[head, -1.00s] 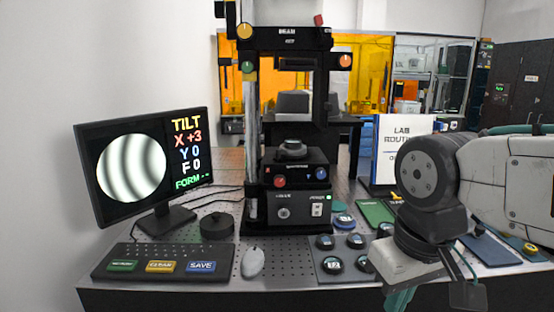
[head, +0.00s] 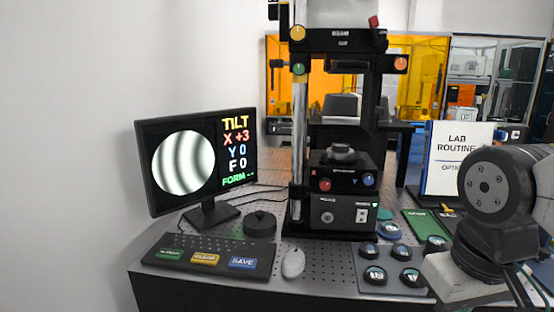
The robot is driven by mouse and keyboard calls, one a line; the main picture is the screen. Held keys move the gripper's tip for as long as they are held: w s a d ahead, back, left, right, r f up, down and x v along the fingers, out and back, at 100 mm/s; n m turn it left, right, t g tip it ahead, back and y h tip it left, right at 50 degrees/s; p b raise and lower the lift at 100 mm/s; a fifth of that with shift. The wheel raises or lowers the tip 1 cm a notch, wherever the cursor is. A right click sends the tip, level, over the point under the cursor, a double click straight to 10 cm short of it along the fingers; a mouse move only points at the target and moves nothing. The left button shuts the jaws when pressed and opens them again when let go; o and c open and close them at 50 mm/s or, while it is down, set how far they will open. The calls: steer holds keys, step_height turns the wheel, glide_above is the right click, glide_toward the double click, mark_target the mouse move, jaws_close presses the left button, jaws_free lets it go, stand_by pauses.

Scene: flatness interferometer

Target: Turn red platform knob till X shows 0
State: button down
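The red platform knob (head: 324,185) sits on the left of the black platform block's front, with a blue knob (head: 368,180) to its right. The monitor (head: 197,162) at the left reads TILT, X +3, Y 0, F 0 and FORM with dashes. Its round picture shows curved dark and light fringes. The interferometer (head: 340,120) stands upright at the middle of the bench. My arm is at the right edge, well apart from the red knob. The fingers of my gripper cannot be made out there.
A keyboard (head: 206,249) with coloured keys, a white mouse (head: 293,264) and a dark round puck (head: 260,224) lie in front. Several round pieces stand on a tray (head: 372,288) at the front right. A lab routine sign (head: 455,150) stands behind my arm.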

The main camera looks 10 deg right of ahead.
steer(key=c, duration=2.1)
jaws_free()
steer(key=shift+c, duration=0.2)
steer(key=o, duration=1)
steer(key=shift+o, duration=0.6)
steer(key=shift+w+a, duration=0.1)
steer(key=shift+w, duration=0.3)
steer(key=m+t+h, duration=0.4)
steer(key=t+h, duration=0.3)
steer(key=t, duration=1.3)
glide_toward(325, 187)
steer(key=w+r, duration=0.1)
steer(key=w, duration=0.1)
steer(key=x, duration=0.7)
steer(key=shift+w+d+r, duration=0.1)
steer(key=shift+w+d, duration=0.05)
steer(key=shift+d, duration=0.25)
